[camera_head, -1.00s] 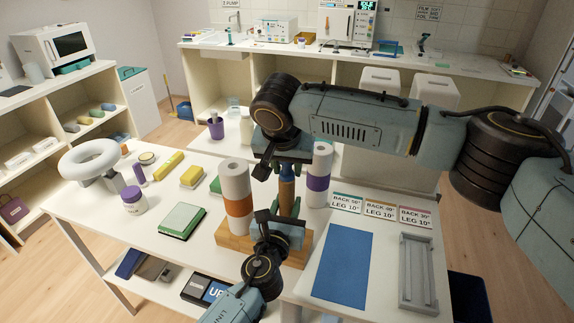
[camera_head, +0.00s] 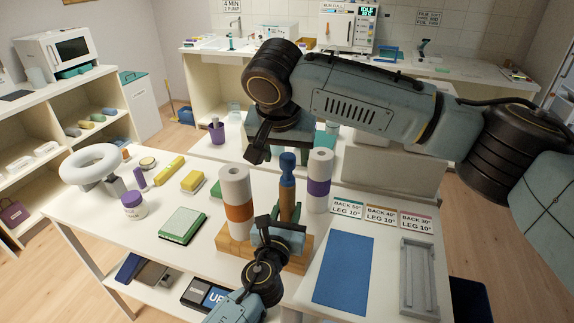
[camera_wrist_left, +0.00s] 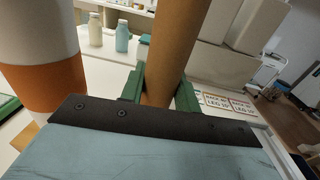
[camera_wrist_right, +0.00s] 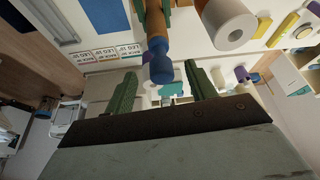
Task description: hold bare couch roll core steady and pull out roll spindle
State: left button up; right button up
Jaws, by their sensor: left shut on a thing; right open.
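The bare roll core (camera_head: 286,203) is a brown tube standing upright in a wooden stand (camera_head: 295,262). The roll spindle (camera_head: 287,168) shows its blue knob above the core's top. My left gripper (camera_head: 280,222) is shut on the core, with green pads on both sides in the left wrist view (camera_wrist_left: 161,95). My right gripper (camera_head: 260,150) is open, up and left of the knob in the head view. In the right wrist view the blue knob (camera_wrist_right: 160,68) appears between the open fingertips (camera_wrist_right: 161,82); whether it is within their depth I cannot tell.
A white roll with an orange band (camera_head: 237,205) stands left of the core, a purple-banded roll (camera_head: 320,180) to its right. A blue mat (camera_head: 343,270) and grey tray (camera_head: 418,278) lie right.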

aim_at(287, 171)
notch_tip(287, 171, up, 6)
jog(key=d+n+g+y, duration=0.1)
jog(key=n+g, duration=0.2)
jog(key=n, duration=0.4)
jog(key=shift+y, duration=0.3)
jog(key=f, duration=0.4)
jog(key=w+f, duration=0.1)
jog(key=f, duration=0.3)
jog(key=w+f, duration=0.1)
jog(key=f, duration=0.3)
jog(key=shift+w+a, duration=0.2)
jog(key=shift+a, duration=0.1)
